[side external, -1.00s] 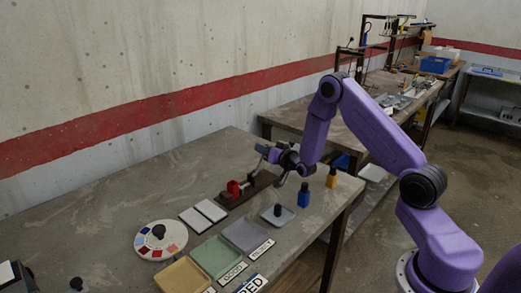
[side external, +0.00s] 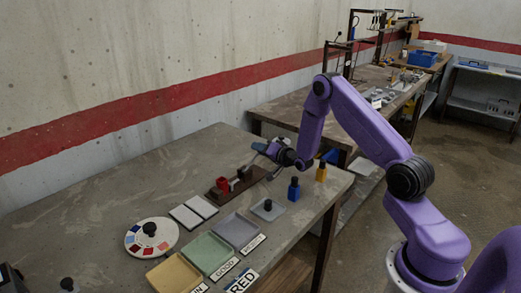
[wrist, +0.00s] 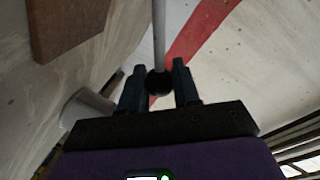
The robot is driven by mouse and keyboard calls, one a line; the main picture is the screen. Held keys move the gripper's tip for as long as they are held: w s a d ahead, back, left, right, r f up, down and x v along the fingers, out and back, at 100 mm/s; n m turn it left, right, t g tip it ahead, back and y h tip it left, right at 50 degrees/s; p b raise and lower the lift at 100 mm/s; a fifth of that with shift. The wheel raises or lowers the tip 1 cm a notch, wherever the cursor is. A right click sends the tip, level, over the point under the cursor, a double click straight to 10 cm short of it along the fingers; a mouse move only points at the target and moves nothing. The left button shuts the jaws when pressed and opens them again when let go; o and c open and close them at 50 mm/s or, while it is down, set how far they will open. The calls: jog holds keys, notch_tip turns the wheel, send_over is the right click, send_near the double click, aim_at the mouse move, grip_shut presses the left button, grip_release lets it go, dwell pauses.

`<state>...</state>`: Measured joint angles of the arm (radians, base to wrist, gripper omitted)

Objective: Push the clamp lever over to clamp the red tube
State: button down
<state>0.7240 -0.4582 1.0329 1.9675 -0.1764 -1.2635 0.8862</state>
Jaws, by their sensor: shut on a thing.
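The red tube (side external: 222,184) sits in a holder near the left end of a brown rail base (side external: 215,196) on the table. The clamp lever shows in the wrist view as a thin grey rod (wrist: 158,35) ending in a black ball knob (wrist: 158,84). My gripper (side external: 259,148) is above the right, far end of the rail base. In the wrist view, its two dark fingers (wrist: 158,70) are shut on the knob, one on each side. The clamp's contact with the tube is too small to make out.
A blue bottle (side external: 294,191), a yellow bottle (side external: 321,173) and a small plate with a black knob (side external: 268,209) stand right of the rail. Grey (side external: 238,230), green (side external: 208,253) and tan (side external: 174,275) trays lie in front.

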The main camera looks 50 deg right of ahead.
jog(key=shift+s+d+f, duration=0.1)
jog(key=shift+d+f, duration=0.05)
jog(key=c, duration=0.8)
grip_release()
jog(key=shift+c, duration=0.2)
jog(key=s+a+r, duration=0.1)
jog(key=s+r, duration=0.2)
jog(key=s, duration=1.4)
jog(key=shift+a, duration=0.35)
